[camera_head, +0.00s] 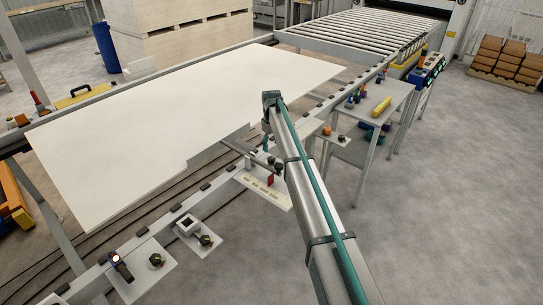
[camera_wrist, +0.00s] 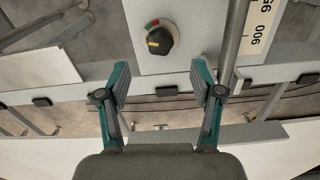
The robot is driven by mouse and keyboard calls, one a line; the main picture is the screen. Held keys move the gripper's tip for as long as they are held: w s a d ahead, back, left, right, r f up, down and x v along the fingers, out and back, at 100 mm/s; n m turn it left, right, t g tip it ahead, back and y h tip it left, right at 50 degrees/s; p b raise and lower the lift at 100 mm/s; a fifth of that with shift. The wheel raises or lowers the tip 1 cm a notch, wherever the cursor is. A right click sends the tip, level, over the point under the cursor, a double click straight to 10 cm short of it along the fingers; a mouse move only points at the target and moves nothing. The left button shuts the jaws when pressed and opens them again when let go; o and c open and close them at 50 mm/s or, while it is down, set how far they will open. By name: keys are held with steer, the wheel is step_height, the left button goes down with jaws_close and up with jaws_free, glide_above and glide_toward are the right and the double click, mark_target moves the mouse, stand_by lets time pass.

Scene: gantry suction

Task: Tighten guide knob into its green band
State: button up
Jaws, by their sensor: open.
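The guide knob (camera_wrist: 160,41) is black and faceted, with a yellow pointer mark on its left side, and sits on a pale plate in the wrist view. A small arc beside its upper left edge has a red part and a green band (camera_wrist: 155,21). The yellow mark points left, away from the green. My gripper (camera_wrist: 160,76) is open and empty, its two teal-and-grey fingers on either side below the knob in the picture and not touching it. In the head view my gripper end (camera_head: 266,145) is over the rail by the white sheet; the knob's identity there is unclear.
A metal rod (camera_wrist: 235,45) and a number scale (camera_wrist: 260,28) reading 900 lie right of the knob. A large white sheet (camera_head: 170,125) covers the table. A side table (camera_head: 370,105) stands right.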

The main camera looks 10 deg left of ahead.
mark_target(271, 158)
step_height(271, 158, down, 7)
steer(key=shift+f+p, duration=0.1)
steer(key=shift+p, duration=0.9)
steer(key=c, duration=1.1)
steer(key=shift+f+m+b, duration=0.2)
steer(key=shift+m+b, duration=0.6)
steer(key=shift+b, duration=0.15)
steer(key=shift+c, duration=0.2)
steer(key=m+b, duration=0.2)
steer(key=m, duration=0.1)
steer(key=shift+r, duration=0.15)
steer(key=shift+r+m, duration=0.1)
steer(key=shift+m, duration=0.3)
steer(key=o, duration=1.1)
